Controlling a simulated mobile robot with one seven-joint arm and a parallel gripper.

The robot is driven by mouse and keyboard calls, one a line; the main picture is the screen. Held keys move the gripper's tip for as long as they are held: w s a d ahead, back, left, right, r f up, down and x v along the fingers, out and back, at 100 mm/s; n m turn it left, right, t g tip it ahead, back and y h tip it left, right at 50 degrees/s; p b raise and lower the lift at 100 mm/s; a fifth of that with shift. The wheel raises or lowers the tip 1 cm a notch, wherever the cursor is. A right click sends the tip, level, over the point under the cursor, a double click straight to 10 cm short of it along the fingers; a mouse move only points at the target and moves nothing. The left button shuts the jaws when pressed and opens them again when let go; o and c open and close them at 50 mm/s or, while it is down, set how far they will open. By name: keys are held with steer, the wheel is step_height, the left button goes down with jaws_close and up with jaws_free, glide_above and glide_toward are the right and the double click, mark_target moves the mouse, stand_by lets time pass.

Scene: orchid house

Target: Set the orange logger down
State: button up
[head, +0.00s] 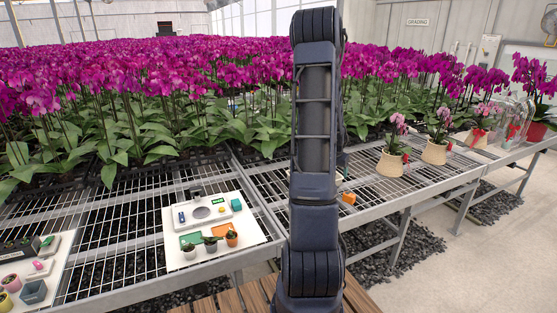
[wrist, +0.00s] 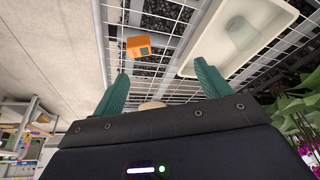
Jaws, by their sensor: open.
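The orange logger (head: 348,198) is a small box on the wire-mesh bench, just right of my arm in the head view. In the wrist view the logger (wrist: 138,47) lies on the mesh beyond my fingertips, with nothing gripping it. My gripper (wrist: 160,72) is open, its two teal fingers wide apart, and the logger is clear of both. In the head view my arm hides most of the gripper.
A white tray (wrist: 193,67) holding a pale translucent item lies beside the logger. A white board (head: 180,262) with small pots sits left of my arm. Potted orchids (head: 391,163) stand to the right. Dense purple orchids fill the back. Bare mesh (head: 110,232) shows at left.

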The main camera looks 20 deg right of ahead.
steer(key=s+a+r+n+t+y, duration=0.1)
steer(key=s+a+r+n, duration=0.15)
steer(key=a+r, duration=0.85)
steer(key=s+a+r+n+t+y, duration=0.15)
steer(key=a+r+n, duration=0.25)
steer(key=a+r, duration=0.7)
steer(key=s+a+r+n, duration=0.2)
steer(key=s+a+n, duration=0.1)
steer(key=s+a, duration=0.6)
steer(key=s+a+r+n, duration=0.1)
steer(key=s+a+n, duration=0.2)
steer(key=s+a, duration=0.7)
steer(key=shift+s+a+r+y, duration=0.2)
steer(key=shift+a+r+y, duration=0.2)
steer(key=shift+a, duration=0.2)
